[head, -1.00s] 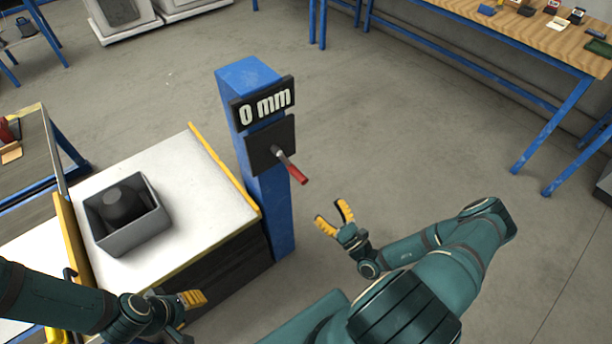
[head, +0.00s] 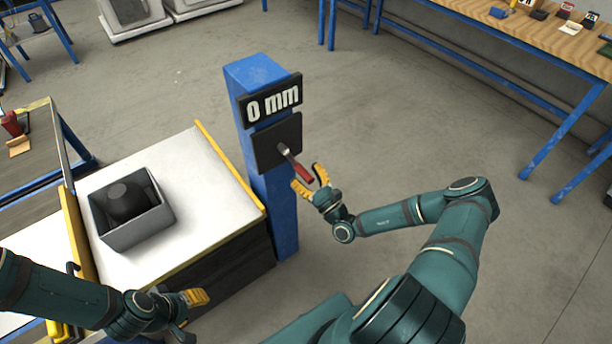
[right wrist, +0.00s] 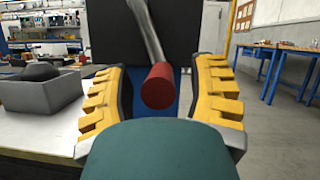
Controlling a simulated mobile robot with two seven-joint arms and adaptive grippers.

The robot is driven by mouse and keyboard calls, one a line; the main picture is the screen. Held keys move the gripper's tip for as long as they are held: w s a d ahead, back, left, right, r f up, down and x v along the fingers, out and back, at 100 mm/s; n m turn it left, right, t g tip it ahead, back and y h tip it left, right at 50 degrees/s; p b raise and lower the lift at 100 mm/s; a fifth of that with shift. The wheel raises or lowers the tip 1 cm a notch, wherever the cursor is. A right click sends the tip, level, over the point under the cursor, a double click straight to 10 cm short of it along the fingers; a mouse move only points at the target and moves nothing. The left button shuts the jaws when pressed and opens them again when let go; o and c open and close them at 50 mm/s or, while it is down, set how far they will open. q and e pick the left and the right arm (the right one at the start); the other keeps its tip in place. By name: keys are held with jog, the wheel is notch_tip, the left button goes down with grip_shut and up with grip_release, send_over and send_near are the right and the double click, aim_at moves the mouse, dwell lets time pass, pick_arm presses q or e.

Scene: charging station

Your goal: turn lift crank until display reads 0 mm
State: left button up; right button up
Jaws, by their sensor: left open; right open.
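The display (head: 272,102) on the blue post (head: 258,72) reads 0 mm. Below it, a dark plate (head: 277,141) carries the lift crank, which has a metal arm and a red handle (head: 303,172) pointing down to the right. My right gripper (head: 308,180) is open at the handle's end. In the right wrist view the red handle (right wrist: 158,87) shows between the two yellow fingers of the right gripper (right wrist: 160,95), with gaps on both sides. My left gripper (head: 195,298) is open and empty, low in front of the white-topped table.
The white-topped table (head: 200,180) beside the post holds a grey bin (head: 135,229) with a dark round object (head: 128,200) in it. A wooden workbench (head: 470,30) with small items stands at the back right. The floor right of the post is clear.

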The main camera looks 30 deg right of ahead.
grip_shut()
dwell(0.3)
jog(key=shift+w+d+r+n+g+y+p, duration=0.1)
jog(key=shift+d+r+n+g+y+p, duration=0.5)
jog(key=shift+n+p, duration=0.95)
jog(key=shift+w+d+r+n+g+y+p, duration=0.1)
jog(key=shift+d+r+n+g+y+p, duration=0.25)
jog(key=shift+d+r+n+y+p, duration=1.15)
jog(key=shift+w+f+n+g+p, duration=0.15)
jog(key=shift+n+g+p, duration=0.55)
jog(key=shift+n, duration=1.55)
jog(key=shift+s+t+p, duration=0.1)
jog(key=shift+t+p, duration=0.15)
jog(key=shift+p, duration=0.05)
